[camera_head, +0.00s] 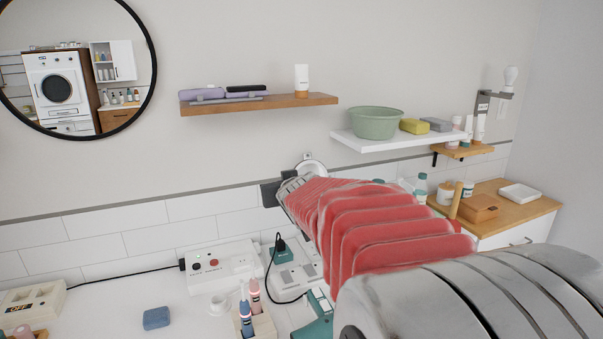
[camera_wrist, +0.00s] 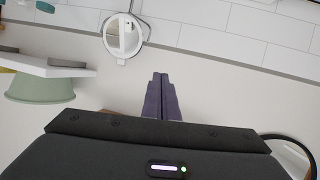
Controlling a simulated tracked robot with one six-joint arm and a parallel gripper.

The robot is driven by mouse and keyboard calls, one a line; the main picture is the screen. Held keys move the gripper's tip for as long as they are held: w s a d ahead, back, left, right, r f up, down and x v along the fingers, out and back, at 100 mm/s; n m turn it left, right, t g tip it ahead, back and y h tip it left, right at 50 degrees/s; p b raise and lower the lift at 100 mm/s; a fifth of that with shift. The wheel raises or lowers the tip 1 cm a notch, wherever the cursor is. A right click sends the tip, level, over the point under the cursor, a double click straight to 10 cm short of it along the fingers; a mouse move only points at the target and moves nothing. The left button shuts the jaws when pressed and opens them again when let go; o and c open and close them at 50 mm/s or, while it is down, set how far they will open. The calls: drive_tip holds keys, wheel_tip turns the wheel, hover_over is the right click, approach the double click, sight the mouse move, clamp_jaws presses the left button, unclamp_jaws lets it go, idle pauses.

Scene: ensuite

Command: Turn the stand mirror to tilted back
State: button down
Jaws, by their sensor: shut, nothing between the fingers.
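The stand mirror (camera_wrist: 122,36) is a small round mirror with a pale ring frame, seen near the top of the wrist view, which is upside down. In the head view only the upper part of the mirror (camera_head: 312,165) shows behind my arm. The rest is hidden, so I cannot tell its tilt. My gripper (camera_wrist: 161,76) is shut and empty, its two dark fingers together. In the wrist view the fingertips appear beside the mirror, apart from it in the picture. In the head view the dark gripper (camera_head: 270,193) is partly hidden by my red-sleeved arm.
A wooden shelf (camera_head: 260,103) and a white shelf (camera_head: 352,141) with a green bowl (camera_head: 376,122) hang above. A white box with knobs (camera_head: 222,268), a pen holder (camera_head: 265,326) and a blue block (camera_head: 156,318) stand on the counter. A wooden-topped cabinet (camera_head: 515,217) is at right.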

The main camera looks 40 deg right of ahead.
drive_tip(key=s+a+f+n+g+y, duration=0.1)
drive_tip(key=s+a+f, duration=0.3)
drive_tip(key=s+a, duration=0.5)
drive_tip(key=s+a+f+n+g+y, duration=0.2)
drive_tip(key=s+a+f, duration=0.3)
drive_tip(key=s+a, duration=0.4)
drive_tip(key=s+a+f+n+g+y, duration=0.1)
drive_tip(key=s+a+f+g+y, duration=0.2)
drive_tip(key=s+a, duration=0.6)
drive_tip(key=shift+s+a+f+g, duration=0.25)
drive_tip(key=shift+a+f+g, duration=0.35)
drive_tip(key=shift+a+f, duration=0.35)
drive_tip(key=shift+s, duration=0.1)
